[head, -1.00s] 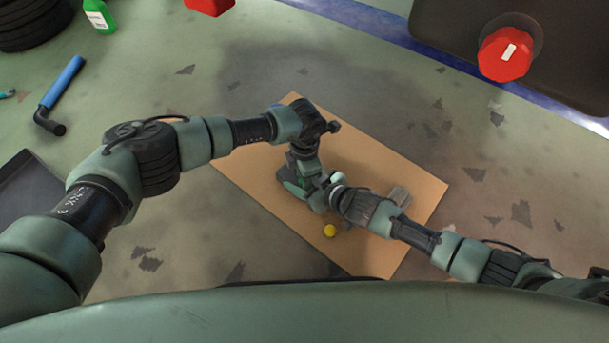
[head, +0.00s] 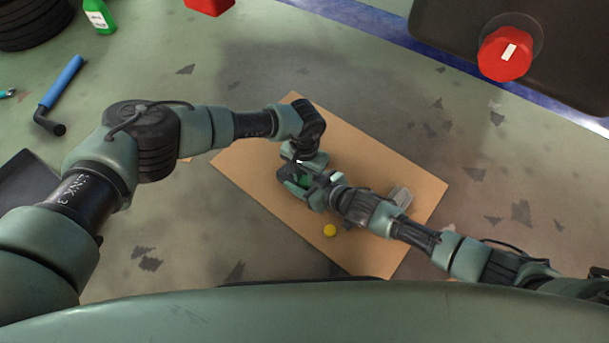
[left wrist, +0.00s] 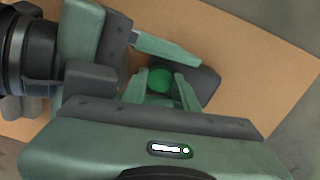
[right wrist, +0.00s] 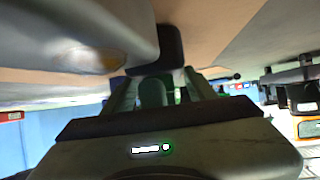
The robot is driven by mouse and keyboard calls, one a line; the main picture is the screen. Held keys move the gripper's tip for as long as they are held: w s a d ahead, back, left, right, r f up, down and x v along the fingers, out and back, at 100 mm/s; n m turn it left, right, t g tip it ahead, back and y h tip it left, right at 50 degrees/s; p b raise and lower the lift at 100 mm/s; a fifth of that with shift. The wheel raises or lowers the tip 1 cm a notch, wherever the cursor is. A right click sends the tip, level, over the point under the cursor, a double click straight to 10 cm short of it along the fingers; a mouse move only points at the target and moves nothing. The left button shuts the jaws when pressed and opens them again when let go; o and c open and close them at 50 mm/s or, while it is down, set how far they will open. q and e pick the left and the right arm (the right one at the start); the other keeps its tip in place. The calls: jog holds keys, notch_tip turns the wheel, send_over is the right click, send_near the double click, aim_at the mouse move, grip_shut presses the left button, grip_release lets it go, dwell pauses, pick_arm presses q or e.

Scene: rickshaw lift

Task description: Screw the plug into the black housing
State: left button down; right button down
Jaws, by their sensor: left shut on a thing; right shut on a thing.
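The black housing (head: 283,176) is on the brown board, mostly hidden under my grippers in the head view. It shows as a dark block (left wrist: 207,82) in the left wrist view and as a black shape (right wrist: 170,45) in the right wrist view. The plug (left wrist: 160,80) is green and round, at the housing. My left gripper (left wrist: 162,88) is above it with its fingers closed on both sides. My right gripper (right wrist: 165,88) comes in from the right and is shut at the housing. Whether the plug's thread is engaged is hidden.
The brown board (head: 400,165) lies on the floor. A yellow round piece (head: 330,230) and a grey block (head: 400,196) lie on it near my right arm. A blue-handled tool (head: 62,83) and a green bottle (head: 99,16) are far left.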

pick_arm(q)
jog(key=m, duration=0.2)
jog(key=shift+m, duration=0.4)
pick_arm(e)
jog(key=shift+d+f, duration=0.2)
jog(key=shift+f, duration=0.1)
pick_arm(q)
jog(key=c, duration=1.1)
grip_release()
notch_tip(320, 180, up, 4)
jog(key=shift+r, duration=0.2)
jog(key=shift+s+d, duration=0.1)
